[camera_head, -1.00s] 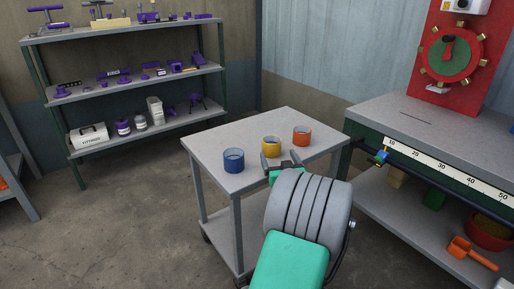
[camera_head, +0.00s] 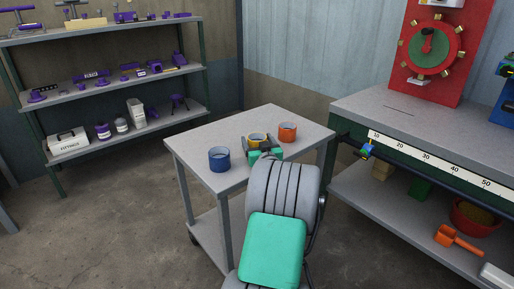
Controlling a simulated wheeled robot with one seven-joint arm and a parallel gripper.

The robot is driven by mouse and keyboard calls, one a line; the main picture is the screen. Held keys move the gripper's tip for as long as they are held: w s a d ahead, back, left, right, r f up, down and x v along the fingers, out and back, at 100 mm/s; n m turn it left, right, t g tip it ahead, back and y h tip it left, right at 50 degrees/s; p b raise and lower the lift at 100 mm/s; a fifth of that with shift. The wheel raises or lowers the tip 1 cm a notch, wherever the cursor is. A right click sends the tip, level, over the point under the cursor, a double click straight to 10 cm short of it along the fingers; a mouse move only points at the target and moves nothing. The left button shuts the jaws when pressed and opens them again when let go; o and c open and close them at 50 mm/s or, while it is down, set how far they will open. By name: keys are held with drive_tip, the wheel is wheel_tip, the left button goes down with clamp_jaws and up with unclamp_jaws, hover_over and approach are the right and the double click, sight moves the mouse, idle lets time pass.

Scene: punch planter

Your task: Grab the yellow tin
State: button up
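The yellow tin (camera_head: 256,138) stands on the grey cart top (camera_head: 200,142), between a blue tin (camera_head: 219,159) to its left and an orange tin (camera_head: 287,132) to its right. My gripper (camera_head: 257,142) is at the yellow tin, with one finger on each side of it in the picture. The fingers look spread wider than the tin. The green gripper body hides the tin's lower front. I cannot tell whether either finger touches it.
A workbench (camera_head: 400,115) with a numbered scale stands close to the cart on the right. A red panel with a dial (camera_head: 430,48) is at its back. A shelf (camera_head: 120,88) with purple items stands at the left. Open floor lies between the shelf and cart.

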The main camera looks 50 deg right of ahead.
drive_tip(key=c, duration=1.3)
drive_tip(key=shift+c, duration=0.2)
drive_tip(key=shift+r, duration=0.1)
